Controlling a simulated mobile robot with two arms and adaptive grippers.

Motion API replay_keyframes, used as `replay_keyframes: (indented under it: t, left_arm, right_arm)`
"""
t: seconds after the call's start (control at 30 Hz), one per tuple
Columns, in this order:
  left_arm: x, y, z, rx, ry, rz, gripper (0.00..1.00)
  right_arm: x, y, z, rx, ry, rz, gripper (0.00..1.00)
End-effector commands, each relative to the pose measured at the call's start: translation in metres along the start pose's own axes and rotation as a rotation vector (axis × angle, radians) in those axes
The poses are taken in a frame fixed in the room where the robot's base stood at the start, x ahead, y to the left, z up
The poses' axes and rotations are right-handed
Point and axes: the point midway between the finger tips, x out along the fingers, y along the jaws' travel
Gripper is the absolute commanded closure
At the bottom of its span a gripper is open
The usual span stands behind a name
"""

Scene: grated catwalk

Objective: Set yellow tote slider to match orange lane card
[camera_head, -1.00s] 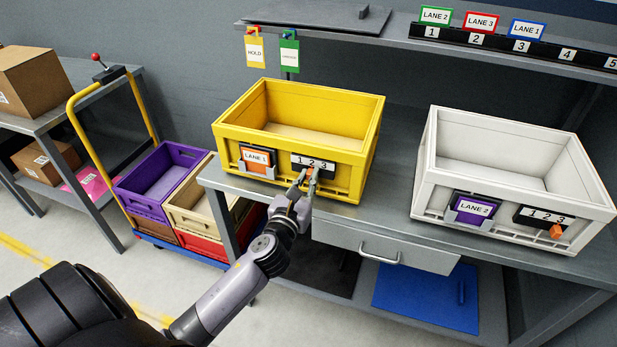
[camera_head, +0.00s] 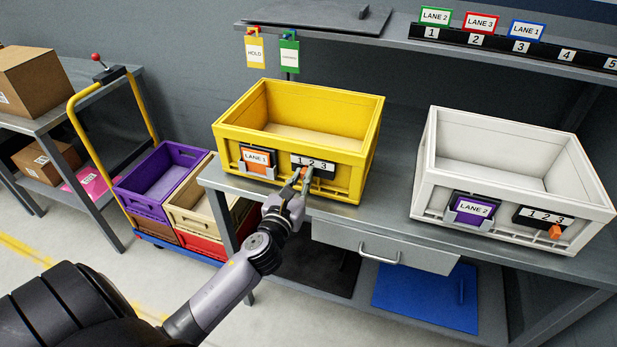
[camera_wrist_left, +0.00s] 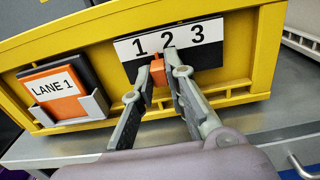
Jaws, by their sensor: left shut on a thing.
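The yellow tote (camera_head: 340,155) stands on the grey bench. On its front is an orange lane card (camera_head: 256,168) reading LANE 1; the card also shows in the left wrist view (camera_wrist_left: 62,104). To its right is a black slider plate with numbers 1, 2, 3 (camera_wrist_left: 168,38). The orange slider (camera_wrist_left: 158,75) sits below the numbers, between 1 and 2 in the left wrist view and closer to 2. My left gripper (camera_head: 304,178) is shut on this slider, its fingers on either side of it and partly hiding it. My right gripper is not in view.
A white tote (camera_head: 425,180) with a purple LANE 2 card and its own orange slider stands right on the same bench. A drawer handle (camera_head: 380,257) sticks out below. A cart with crates (camera_head: 150,178) stands left.

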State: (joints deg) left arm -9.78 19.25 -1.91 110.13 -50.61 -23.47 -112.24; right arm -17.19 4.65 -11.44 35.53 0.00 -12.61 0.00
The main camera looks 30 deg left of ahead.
Motion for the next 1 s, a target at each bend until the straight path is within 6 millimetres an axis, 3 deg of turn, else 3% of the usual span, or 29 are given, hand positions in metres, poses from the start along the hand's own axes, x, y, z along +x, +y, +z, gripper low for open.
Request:
replay_keyframes:
  t: [1.0]
  left_arm:
    - [0.0, 0.015, -0.001, 0.0, 0.001, -0.001, 0.96]
  right_arm:
    - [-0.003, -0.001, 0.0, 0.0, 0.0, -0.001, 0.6]
